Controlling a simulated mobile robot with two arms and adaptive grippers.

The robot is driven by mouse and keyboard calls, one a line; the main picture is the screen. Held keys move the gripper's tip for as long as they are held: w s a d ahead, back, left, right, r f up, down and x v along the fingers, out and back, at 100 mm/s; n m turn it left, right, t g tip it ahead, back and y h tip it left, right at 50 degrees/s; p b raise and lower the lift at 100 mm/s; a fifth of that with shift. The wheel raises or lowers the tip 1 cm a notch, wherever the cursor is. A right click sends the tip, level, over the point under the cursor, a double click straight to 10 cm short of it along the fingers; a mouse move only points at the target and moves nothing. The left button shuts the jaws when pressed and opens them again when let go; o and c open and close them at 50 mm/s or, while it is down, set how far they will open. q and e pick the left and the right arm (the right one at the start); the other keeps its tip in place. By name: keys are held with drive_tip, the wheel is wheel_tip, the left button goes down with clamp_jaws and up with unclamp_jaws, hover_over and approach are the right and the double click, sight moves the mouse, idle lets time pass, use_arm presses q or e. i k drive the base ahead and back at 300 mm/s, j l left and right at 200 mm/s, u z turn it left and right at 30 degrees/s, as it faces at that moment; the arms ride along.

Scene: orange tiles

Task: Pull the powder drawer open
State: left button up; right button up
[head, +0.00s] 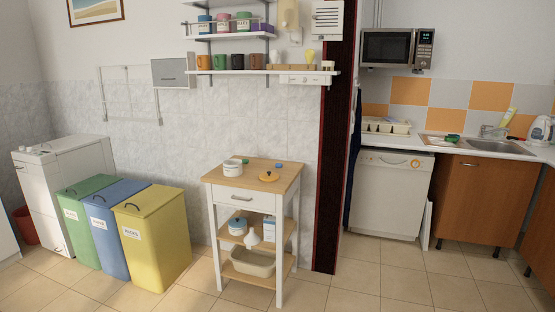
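Neither of my grippers is in view. A white machine (70,165) stands at the left with small controls on top. I cannot make out a powder drawer on either appliance.
Green (88,232), blue (116,244) and yellow (158,250) lidded bins stand left of the cart. A dark red-edged post (331,190) stands right of it. A wooden cabinet (470,200) is under the sink. The tiled floor (390,275) in front is clear.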

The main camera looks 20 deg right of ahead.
sight(20, 165)
drive_tip(key=i+l+z, duration=0.15)
drive_tip(key=i+l, duration=0.5)
drive_tip(key=i+l+z, duration=0.15)
drive_tip(key=i+l, duration=0.4)
drive_tip(key=i, duration=0.15)
drive_tip(key=u, duration=1.5)
drive_tip(key=i+u, duration=0.25)
drive_tip(key=i, duration=3.35)
drive_tip(key=i+z, duration=0.15)
drive_tip(key=i, duration=0.3)
drive_tip(key=i+j+z, duration=0.15)
drive_tip(key=i, duration=0.3)
drive_tip(key=i+j+z, duration=0.15)
drive_tip(key=i, duration=0.3)
drive_tip(key=i+j+z, duration=0.15)
drive_tip(key=i, duration=0.3)
